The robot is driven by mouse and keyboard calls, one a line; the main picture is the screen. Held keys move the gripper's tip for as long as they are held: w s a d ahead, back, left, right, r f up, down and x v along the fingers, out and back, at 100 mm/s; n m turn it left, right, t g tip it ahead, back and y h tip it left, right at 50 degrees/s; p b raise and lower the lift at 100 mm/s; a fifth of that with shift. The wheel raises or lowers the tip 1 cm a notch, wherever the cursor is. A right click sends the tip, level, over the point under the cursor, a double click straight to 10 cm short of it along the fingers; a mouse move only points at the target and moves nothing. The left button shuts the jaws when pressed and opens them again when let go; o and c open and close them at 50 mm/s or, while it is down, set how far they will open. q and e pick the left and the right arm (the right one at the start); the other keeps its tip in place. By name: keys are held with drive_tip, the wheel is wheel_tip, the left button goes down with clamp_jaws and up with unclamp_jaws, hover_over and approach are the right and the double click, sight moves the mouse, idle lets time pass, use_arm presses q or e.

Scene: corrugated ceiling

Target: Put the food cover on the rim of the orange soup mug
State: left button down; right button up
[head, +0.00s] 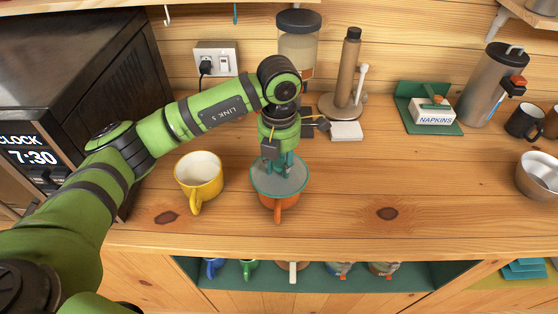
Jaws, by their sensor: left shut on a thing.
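The orange soup mug (279,202) stands upright on the wooden counter, its handle toward the front edge. The food cover (266,185), a round grey-green disc, is right over the mug's top and hides its opening. I cannot tell whether the cover touches the rim or hovers just above it. My left gripper (279,166) points down from above and is shut on the middle of the cover. My right gripper is not in view.
A yellow mug (199,180) stands just left of the orange mug. Behind are a lidded jar (299,46), a paper-towel holder (348,75) and a white block (346,131). A napkin holder (432,112) and metal dispenser (487,84) stand at right. The counter right of the mug is clear.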

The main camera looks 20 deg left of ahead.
sight(279, 162)
use_arm(q)
drive_tip(key=shift+f+b, duration=0.3)
drive_tip(key=shift+f, duration=0.05)
drive_tip(key=c, duration=0.9)
unclamp_jaws()
drive_tip(key=shift+r, duration=0.15)
drive_tip(key=shift+r+p, duration=0.3)
drive_tip(key=shift+p, duration=0.2)
drive_tip(key=shift+r+b, duration=1.65)
drive_tip(key=shift+r, duration=4.35)
